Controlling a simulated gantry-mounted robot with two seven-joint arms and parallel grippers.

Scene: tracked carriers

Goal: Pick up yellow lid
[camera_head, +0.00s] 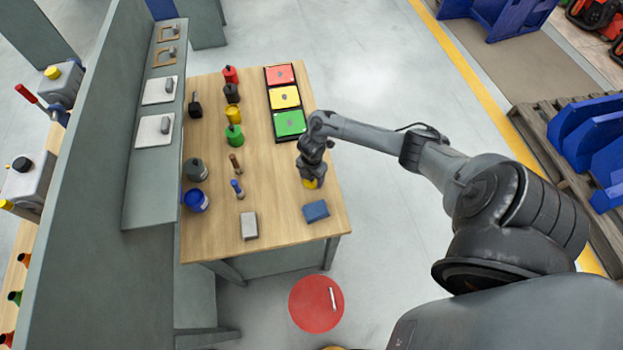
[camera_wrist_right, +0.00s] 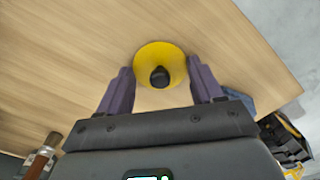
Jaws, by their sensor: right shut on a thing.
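The yellow lid (camera_wrist_right: 176,52) is round with a black knob in its middle. It lies between the fingertips of my right gripper (camera_wrist_right: 160,68), which is shut on it. In the head view the yellow lid (camera_head: 311,184) shows partly under my right gripper (camera_head: 311,172), over the right part of the wooden table. The gripper hides most of it, and I cannot tell whether it touches the table. My left gripper is not in view.
A blue block (camera_head: 315,211) lies in front of the lid, with a grey block (camera_head: 249,225) to its left. A tray of red, yellow and green panels (camera_head: 284,97) is behind. Several bottles and pots stand left, including a blue pot (camera_head: 195,201). The table's right edge (camera_head: 334,170) is close.

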